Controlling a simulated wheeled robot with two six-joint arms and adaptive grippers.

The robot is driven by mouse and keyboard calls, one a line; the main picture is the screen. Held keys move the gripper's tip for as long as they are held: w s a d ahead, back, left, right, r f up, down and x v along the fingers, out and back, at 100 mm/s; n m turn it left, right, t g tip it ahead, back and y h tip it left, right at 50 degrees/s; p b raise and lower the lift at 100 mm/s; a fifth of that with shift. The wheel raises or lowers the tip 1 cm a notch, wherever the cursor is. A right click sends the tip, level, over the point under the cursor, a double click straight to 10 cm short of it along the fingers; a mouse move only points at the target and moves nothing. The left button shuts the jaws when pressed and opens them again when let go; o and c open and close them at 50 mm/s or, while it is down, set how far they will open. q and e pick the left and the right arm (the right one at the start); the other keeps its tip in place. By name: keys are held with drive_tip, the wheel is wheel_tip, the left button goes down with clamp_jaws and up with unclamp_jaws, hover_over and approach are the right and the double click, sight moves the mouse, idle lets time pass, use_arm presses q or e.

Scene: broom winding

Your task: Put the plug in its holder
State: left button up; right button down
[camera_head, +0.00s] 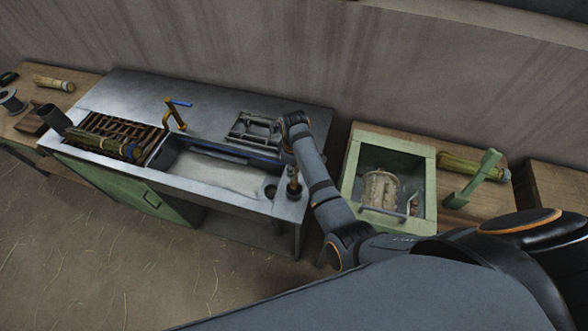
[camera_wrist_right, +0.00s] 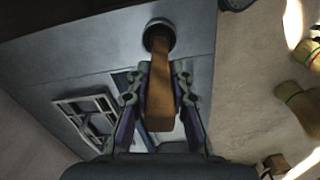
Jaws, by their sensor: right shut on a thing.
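The plug (camera_head: 294,181) has a brown handle and a dark lower end. It is at the front right corner of the metal sink counter (camera_head: 240,100). My right gripper (camera_head: 291,166) is at its top, partly hidden by my arm in the head view. In the right wrist view the gripper's two fingers (camera_wrist_right: 160,92) are closed on the brown handle (camera_wrist_right: 160,65). The handle's far end meets a dark round ring (camera_wrist_right: 158,36) at the counter; I cannot tell whether that is the plug's base or the holder. A dark round opening (camera_head: 270,191) lies just left of the plug.
A yellow faucet (camera_head: 174,114) with a blue lever stands behind the sink basin (camera_head: 205,172). A metal rack (camera_head: 255,128) is behind my gripper. A green-framed box (camera_head: 350,185) stands to the right. Broom bundles lie at both sides.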

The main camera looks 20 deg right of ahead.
drive_tip(key=shift+f, duration=0.55)
idle(0.4)
drive_tip(key=c, duration=1.5)
unclamp_jaws()
drive_tip(key=shift+a+r, duration=0.15)
drive_tip(key=shift+r, duration=5.45)
drive_tip(key=shift+f, duration=0.15)
